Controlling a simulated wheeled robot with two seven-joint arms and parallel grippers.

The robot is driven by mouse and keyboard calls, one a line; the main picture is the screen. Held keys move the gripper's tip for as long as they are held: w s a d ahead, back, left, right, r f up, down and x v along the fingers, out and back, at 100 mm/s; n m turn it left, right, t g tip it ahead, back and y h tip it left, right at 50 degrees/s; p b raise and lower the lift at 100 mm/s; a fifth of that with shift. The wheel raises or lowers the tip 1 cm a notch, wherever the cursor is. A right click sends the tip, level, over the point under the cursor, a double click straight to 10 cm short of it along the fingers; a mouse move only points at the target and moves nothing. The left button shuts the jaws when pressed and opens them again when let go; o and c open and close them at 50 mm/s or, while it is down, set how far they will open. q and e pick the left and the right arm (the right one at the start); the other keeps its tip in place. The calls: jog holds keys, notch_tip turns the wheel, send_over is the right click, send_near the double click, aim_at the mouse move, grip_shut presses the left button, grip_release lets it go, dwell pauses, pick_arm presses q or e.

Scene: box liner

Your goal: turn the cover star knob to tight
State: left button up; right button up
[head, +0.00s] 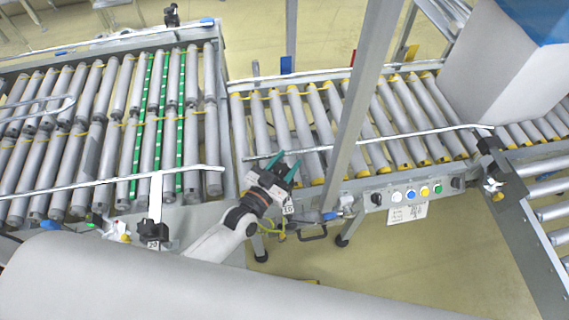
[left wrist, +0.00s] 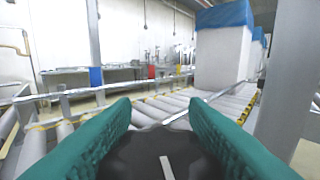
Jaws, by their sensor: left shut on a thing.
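The black star knob (left wrist: 160,148) fills the lower middle of the left wrist view, with a short white mark (left wrist: 166,167) on its face that stands nearly upright in the picture. My left gripper (left wrist: 160,113) has its two green fingers on either side of the knob and is shut on it. In the head view my left gripper (head: 284,167) is at the near edge of the middle roller conveyor, left of the grey upright post. The knob is not clearly visible there. My right gripper is not in view.
The grey post (head: 362,100) stands close right of the gripper. A panel with several coloured buttons (head: 411,193) is further right. A rail (head: 420,133) runs above the middle rollers (head: 318,110). A large pale box with a blue top (head: 505,65) is at the upper right.

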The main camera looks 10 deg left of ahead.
pick_arm(q)
jog(key=m+g+h+b, duration=0.2)
jog(key=b, duration=0.1)
jog(key=m+g+h+b, duration=0.2)
jog(key=m+h+b, duration=0.1)
jog(key=m+g+h+b, duration=0.2)
jog(key=g+h+b, duration=0.1)
jog(key=shift+s+d+f+b, duration=0.15)
jog(key=shift+s+d+b, duration=0.1)
jog(key=shift+d+b, duration=0.15)
jog(key=shift+m+g+h+b, duration=0.3)
jog(key=shift+m+g+h, duration=0.3)
jog(key=shift+m+g, duration=0.1)
jog(key=shift+s+d+r+m+g+h, duration=0.1)
jog(key=shift+s+r+m+g+h, duration=0.1)
jog(key=shift+m+g+h, duration=0.3)
jog(key=m+g, duration=0.1)
jog(key=g, duration=0.1)
jog(key=m+g, duration=0.1)
jog(key=g, duration=0.2)
jog(key=shift+s+d+m+h+b, duration=0.1)
jog(key=shift+s+m+h+b, duration=0.1)
jog(key=shift+m+h+b, duration=0.2)
jog(key=shift+s+m+g+b, duration=0.2)
jog(key=shift+m+g+b, duration=0.15)
jog(key=shift+m+g, duration=0.95)
jog(key=shift+r+g, duration=0.1)
jog(key=shift+g, duration=0.3)
jog(key=o, duration=1)
jog(key=shift+c, duration=0.2)
